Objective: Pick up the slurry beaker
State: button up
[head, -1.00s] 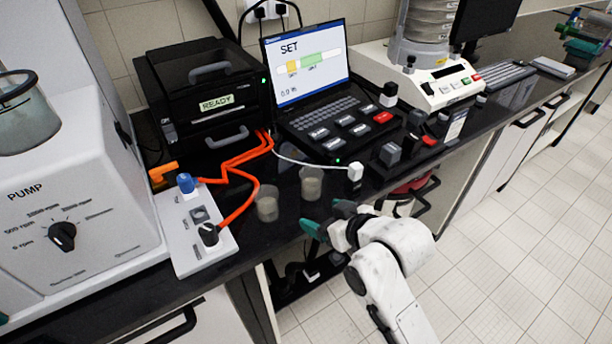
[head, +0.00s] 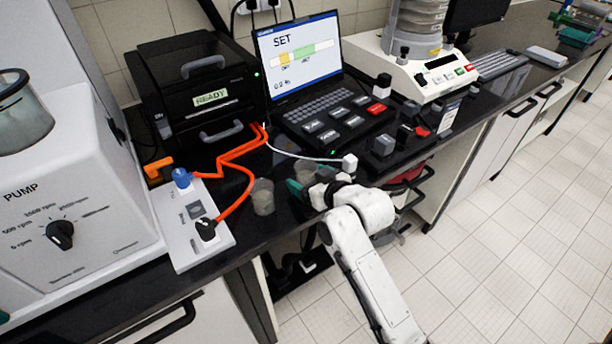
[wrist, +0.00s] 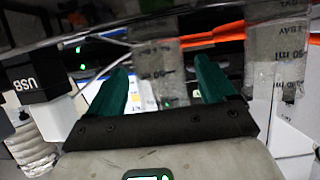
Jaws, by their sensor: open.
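Two small clear beakers with greyish contents stand at the front of the black bench; I cannot tell which is the slurry beaker. The left beaker (head: 263,198) stands clear of my gripper. The right beaker (head: 305,168) is partly hidden behind my gripper (head: 308,184). In the wrist view, my gripper (wrist: 162,82) is open, its two green fingers apart. One graduated beaker (wrist: 155,60) shows between and beyond the fingers. The other beaker (wrist: 275,72) shows to the right of the right finger. I see no clear contact with either.
Orange tubing (head: 240,160) and a white valve panel (head: 195,225) lie left of the beakers. A laptop (head: 300,70) stands behind. The bench front edge is near.

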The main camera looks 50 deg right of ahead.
jog(key=shift+x, duration=1)
jog(key=c, duration=1.1)
jog(key=shift+r, duration=0.1)
jog(key=shift+r, duration=1.25)
jog(key=shift+s+a+r+p, duration=0.45)
jog(key=shift+s+a+r, duration=0.3)
jog(key=shift+s+r, duration=1.2)
jog(key=shift+s+a+r+p, duration=0.4)
jog(key=shift+s+a+r, duration=0.35)
jog(key=shift+s+r, duration=1.2)
jog(key=shift+s+a+r+p, duration=0.6)
jog(key=shift+s+r, duration=0.65)
jog(key=shift+s, duration=1.35)
